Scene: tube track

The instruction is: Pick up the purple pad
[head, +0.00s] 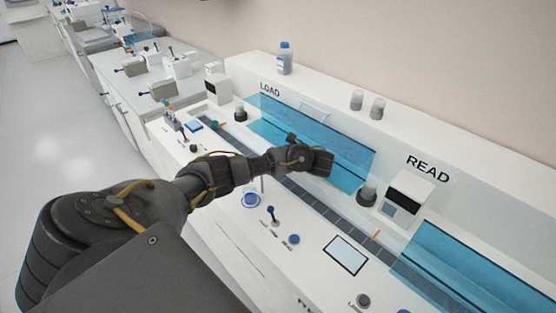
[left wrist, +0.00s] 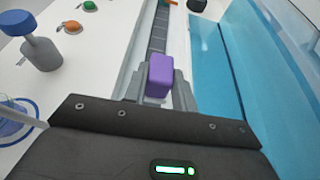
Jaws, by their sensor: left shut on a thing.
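The purple pad (left wrist: 159,77) is a small purple block, seen in the left wrist view. It sits between the grey fingers of my left gripper (left wrist: 158,92), which is shut on it. The pad is over or in the dark segmented track (left wrist: 158,32); I cannot tell whether it touches the track. In the head view my left arm reaches across the bench to the track near the blue LOAD cover (head: 340,150). There the pad and the fingertips are hidden behind my own wrist. My right gripper is not in view.
A blue-topped lever (left wrist: 40,48) stands left of the track. The clear blue cover (left wrist: 245,70) runs close along the right. Orange (left wrist: 72,26) and green (left wrist: 90,5) buttons lie on the white panel. In the head view a second blue cover (head: 455,270) stands under READ.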

